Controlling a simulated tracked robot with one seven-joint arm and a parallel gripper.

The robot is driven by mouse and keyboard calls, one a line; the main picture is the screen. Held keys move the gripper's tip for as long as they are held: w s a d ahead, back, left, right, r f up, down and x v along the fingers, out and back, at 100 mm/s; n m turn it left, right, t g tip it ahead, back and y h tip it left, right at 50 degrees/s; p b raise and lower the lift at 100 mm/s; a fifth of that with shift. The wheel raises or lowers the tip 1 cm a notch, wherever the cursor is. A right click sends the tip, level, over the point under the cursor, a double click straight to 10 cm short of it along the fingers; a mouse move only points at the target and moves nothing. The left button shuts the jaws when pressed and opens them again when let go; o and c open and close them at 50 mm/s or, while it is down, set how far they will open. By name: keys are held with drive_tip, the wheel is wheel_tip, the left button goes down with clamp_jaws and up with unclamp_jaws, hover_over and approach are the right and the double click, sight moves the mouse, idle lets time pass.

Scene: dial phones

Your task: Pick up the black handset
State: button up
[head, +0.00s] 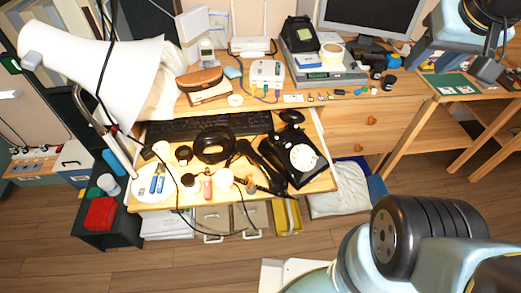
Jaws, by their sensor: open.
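The black handset (262,167) lies slantwise along the left side of the black dial phone (283,140), at the right end of the lit desk. I cannot tell whether it rests on the phone or beside it. The phone has a round white dial face. My gripper (497,68) shows partly at the top right edge, above the side table and well to the right of the handset. Its dark fingers look apart and hold nothing that I can see; part of it is cut off by the frame.
A black keyboard (207,126) and a dark ring-shaped object (214,146) lie left of the phone. A white lamp (107,80) overhangs the desk's left side. Small tools and cables crowd the front. A monitor (372,14) stands behind. Floor in front is mostly open.

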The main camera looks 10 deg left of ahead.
drive_tip(key=w+a+f+n+g, duration=0.1)
drive_tip(key=w+a+f+n, duration=0.1)
drive_tip(key=w+a+f, duration=0.4)
drive_tip(key=n+g, duration=0.5)
drive_tip(key=n, duration=0.2)
hover_over(260, 160)
wheel_tip(260, 160, down, 28)
drive_tip(key=shift+f, duration=6.7)
drive_tip(key=shift+c, duration=0.2)
clamp_jaws()
